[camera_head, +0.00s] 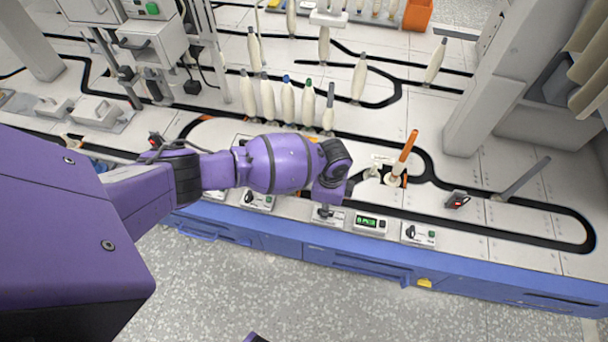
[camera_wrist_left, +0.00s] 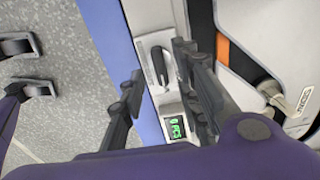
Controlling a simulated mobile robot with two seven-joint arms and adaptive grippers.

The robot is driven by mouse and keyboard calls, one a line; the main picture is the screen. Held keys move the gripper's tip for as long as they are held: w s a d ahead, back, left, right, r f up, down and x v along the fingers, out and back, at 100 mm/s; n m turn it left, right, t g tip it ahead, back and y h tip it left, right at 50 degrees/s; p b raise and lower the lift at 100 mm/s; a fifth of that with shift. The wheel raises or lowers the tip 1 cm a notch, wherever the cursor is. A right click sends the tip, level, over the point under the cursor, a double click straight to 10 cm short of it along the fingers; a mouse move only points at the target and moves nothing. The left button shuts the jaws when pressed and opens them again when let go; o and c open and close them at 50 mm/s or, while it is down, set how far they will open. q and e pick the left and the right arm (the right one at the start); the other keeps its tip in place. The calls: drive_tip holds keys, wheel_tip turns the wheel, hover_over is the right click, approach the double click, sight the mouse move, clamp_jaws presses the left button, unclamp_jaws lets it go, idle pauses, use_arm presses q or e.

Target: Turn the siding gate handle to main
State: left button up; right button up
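My left gripper (camera_head: 327,208) is over the control strip at the table's front edge. In the left wrist view its two dark fingers (camera_wrist_left: 163,98) are spread apart. A black elongated handle (camera_wrist_left: 159,66) on a pale plate (camera_wrist_left: 146,43) lies in the gap between them, seen from above. I cannot tell whether a finger touches it. In the head view the gripper partly covers this plate (camera_head: 338,217). Its lettering and the handle's exact setting are not readable. At the left edge of the wrist view, dark parts (camera_wrist_left: 26,68) may belong to my right gripper.
A green counter display (camera_head: 368,222) sits just right of the gripper; another knob panel (camera_head: 418,234) is beyond it. An orange-topped bobbin (camera_head: 405,152) stands on the track behind. Several bobbins (camera_head: 288,98) stand further back. The floor in front is clear.

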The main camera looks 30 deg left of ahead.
use_arm(q)
wheel_tip(320, 180, up, 10)
drive_tip(key=shift+f, duration=0.25)
idle(0.5)
